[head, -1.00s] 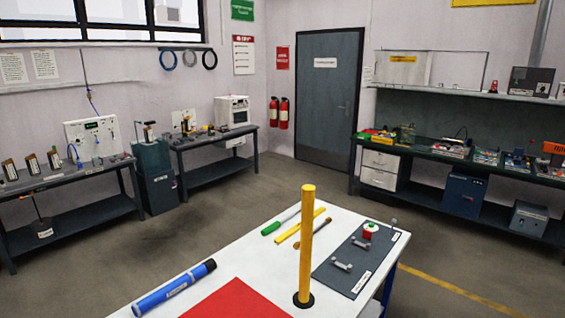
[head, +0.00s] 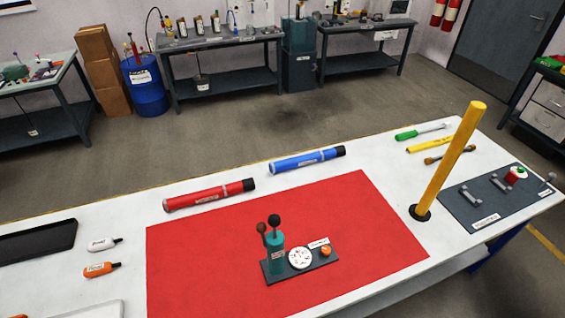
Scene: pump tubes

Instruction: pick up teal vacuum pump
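The teal vacuum pump (head: 276,252) stands upright on a dark base plate (head: 318,262) on the red mat (head: 195,255). It has two knobs on top, one black and one brown. A white round dial (head: 300,258) and an orange knob (head: 326,250) sit on the same plate to its right. Neither of my grippers shows in the head view, and nothing touches the pump.
A red tube (head: 209,195) and a blue tube (head: 306,160) lie behind the mat. A tall yellow post (head: 450,160) stands to the right, beside a grey board (head: 470,205). A black tray (head: 38,241) and two small bottles (head: 101,269) lie at left.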

